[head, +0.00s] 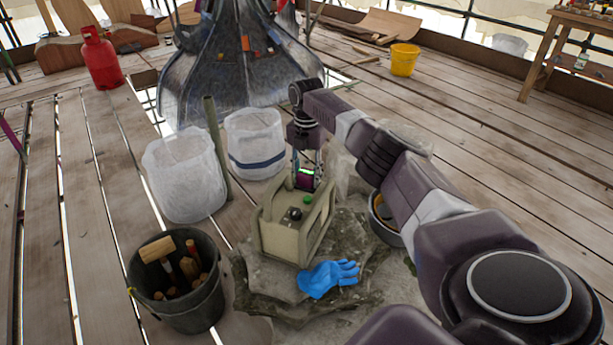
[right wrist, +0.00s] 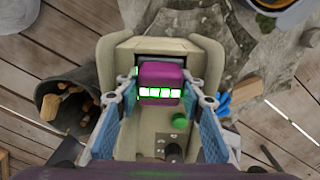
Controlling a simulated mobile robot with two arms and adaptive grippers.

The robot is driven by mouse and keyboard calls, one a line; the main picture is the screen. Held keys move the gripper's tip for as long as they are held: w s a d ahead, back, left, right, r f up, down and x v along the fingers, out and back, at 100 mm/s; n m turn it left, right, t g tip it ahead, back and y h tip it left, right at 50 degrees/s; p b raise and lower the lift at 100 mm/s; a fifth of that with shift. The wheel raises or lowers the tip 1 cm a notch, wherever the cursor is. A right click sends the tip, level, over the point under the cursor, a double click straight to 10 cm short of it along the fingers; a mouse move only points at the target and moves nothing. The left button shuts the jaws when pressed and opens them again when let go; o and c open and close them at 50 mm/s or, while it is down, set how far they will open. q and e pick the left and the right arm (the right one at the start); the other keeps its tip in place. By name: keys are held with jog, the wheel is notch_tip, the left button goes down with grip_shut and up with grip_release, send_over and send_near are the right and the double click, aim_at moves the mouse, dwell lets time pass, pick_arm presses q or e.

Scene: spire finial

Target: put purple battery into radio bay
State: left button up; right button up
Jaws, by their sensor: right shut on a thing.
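The purple battery (right wrist: 160,80) has a row of bright green lit segments and sits between the two fingers of my right gripper (head: 306,178). In the right wrist view the fingers of the right gripper (right wrist: 162,100) press on both its sides. The battery (head: 305,179) is over the far end of the beige radio (head: 282,232), at a dark slot (right wrist: 165,59) in its top. I cannot tell how far it is inside the bay. The radio (right wrist: 205,62) also has a green button and a black knob. My left gripper is not in view.
The radio stands on a rough stone slab (head: 262,290) with a blue glove (head: 328,278) in front of it. A dark bucket of tools (head: 180,315) is at left. Two whitish wrapped drums (head: 185,180) (head: 255,140) stand behind. A grey-rimmed bucket (head: 385,232) is at right.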

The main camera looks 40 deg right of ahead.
jog(key=o, duration=1.3)
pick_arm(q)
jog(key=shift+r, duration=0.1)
pick_arm(e)
jog(key=shift+o, duration=0.2)
jog(key=shift+r, duration=0.5)
pick_arm(q)
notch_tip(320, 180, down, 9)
jog(key=p, duration=0.2)
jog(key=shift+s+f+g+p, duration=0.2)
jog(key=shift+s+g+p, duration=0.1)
pick_arm(e)
notch_tip(320, 180, up, 11)
